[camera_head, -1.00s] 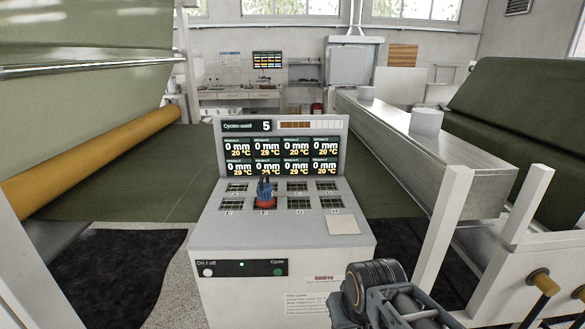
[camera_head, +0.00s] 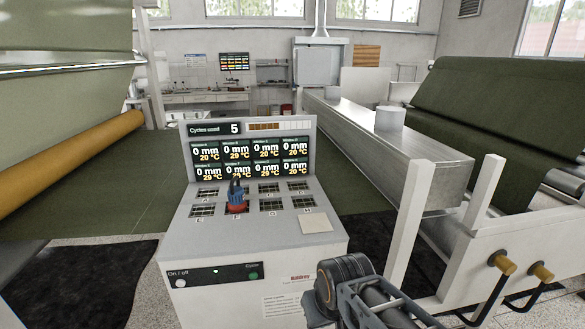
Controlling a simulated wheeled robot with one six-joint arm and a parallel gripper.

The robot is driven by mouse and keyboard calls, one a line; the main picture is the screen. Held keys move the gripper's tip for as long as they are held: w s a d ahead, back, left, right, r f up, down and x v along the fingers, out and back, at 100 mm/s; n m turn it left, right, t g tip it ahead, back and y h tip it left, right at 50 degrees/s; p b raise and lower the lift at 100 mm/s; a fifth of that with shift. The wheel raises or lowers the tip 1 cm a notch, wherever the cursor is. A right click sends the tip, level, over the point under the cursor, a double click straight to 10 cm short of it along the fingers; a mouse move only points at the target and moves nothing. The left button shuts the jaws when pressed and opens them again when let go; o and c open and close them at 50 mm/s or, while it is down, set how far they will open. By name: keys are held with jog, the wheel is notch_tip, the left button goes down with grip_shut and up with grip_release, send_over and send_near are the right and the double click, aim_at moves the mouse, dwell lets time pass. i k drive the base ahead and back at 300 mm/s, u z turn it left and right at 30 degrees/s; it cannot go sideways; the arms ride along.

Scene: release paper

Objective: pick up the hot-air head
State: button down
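A small blue piece with a red base, which looks like the hot-air head (camera_head: 236,196), stands upright on the sloped top of the grey console (camera_head: 330,238). It is in the front row of square grilles, between the marks E and G, and covers the grille under it. Part of my arm, a dark round joint with grey links, shows at the bottom, in front of the console's right side and apart from the blue piece. My gripper's fingertips do not show.
The console's screen (camera_head: 252,155) stands behind the grilles. A pale square pad (camera_head: 316,222) lies right of the front row. A long metal beam (camera_head: 440,165) with white posts stands on the right. Two orange-ended handles (camera_head: 503,264) are at lower right. Green sheet lies behind.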

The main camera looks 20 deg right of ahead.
aim_at(236, 204)
jog(key=k, duration=0.2)
jog(key=u, duration=0.95)
jog(key=i, duration=1.5)
jog(key=z, duration=0.3)
